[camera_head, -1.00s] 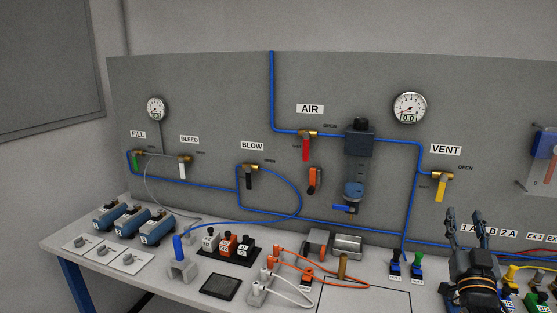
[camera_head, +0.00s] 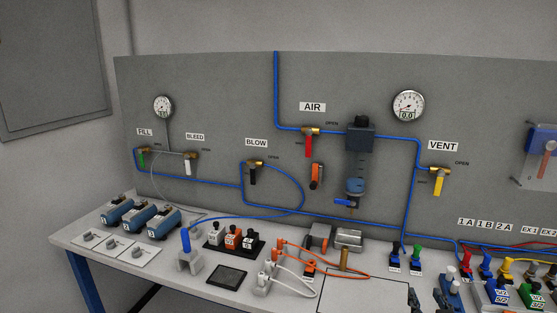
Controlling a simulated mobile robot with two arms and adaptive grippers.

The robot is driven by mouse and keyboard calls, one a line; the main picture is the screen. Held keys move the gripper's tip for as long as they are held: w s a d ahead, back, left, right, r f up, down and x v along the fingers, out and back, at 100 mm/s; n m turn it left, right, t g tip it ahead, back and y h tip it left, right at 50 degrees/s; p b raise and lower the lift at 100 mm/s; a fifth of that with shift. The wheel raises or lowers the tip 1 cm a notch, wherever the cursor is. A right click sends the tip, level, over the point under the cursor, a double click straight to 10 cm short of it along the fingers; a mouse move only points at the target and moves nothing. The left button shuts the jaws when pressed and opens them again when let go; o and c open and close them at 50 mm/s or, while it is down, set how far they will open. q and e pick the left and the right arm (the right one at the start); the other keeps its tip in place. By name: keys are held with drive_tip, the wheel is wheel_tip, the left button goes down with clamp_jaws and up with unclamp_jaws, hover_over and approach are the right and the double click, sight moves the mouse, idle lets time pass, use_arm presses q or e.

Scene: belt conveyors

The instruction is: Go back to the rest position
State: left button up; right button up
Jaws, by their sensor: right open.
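My right gripper (camera_head: 427,298) shows only as two dark fingertips at the bottom edge, right of centre, in the head view. The fingers stand apart with nothing visible between them. They are in front of the bench top, near a blue block with a red-topped plug beside it. The rest of the gripper and its arm are below the picture. My left gripper is not in view.
A grey panel carries blue air lines, a red-handled AIR valve (camera_head: 309,145), a yellow-handled VENT valve (camera_head: 439,182) and gauges. The bench holds blue cylinders (camera_head: 164,223), a black button box (camera_head: 234,240), a dark pad (camera_head: 227,278) and coloured valve blocks (camera_head: 497,293).

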drive_tip(key=s+a+f+n+g+y, duration=0.2)
drive_tip(key=s+a+f+g, duration=0.45)
drive_tip(key=s+f, duration=0.55)
drive_tip(key=s+a+f+n+g+y, duration=0.1)
drive_tip(key=s+a+f+g, duration=0.2)
drive_tip(key=s, duration=0.6)
drive_tip(key=s+a+f+g, duration=0.2)
drive_tip(key=s+f, duration=0.1)
drive_tip(key=s, duration=0.5)
wheel_tip(320, 180, down, 29)
drive_tip(key=s+g+b, duration=0.2)
drive_tip(key=b, duration=0.2)
use_arm(q)
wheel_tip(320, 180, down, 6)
drive_tip(key=b, duration=0.2)
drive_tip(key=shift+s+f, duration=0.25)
use_arm(e)
drive_tip(key=s+d+f+g, duration=0.1)
drive_tip(key=s+d+f, duration=0.1)
drive_tip(key=s+f, duration=1.4)
wheel_tip(320, 180, down, 4)
drive_tip(key=shift+s+d+r+n, duration=0.2)
drive_tip(key=shift+s+n, duration=0.1)
drive_tip(key=shift+s, duration=0.1)
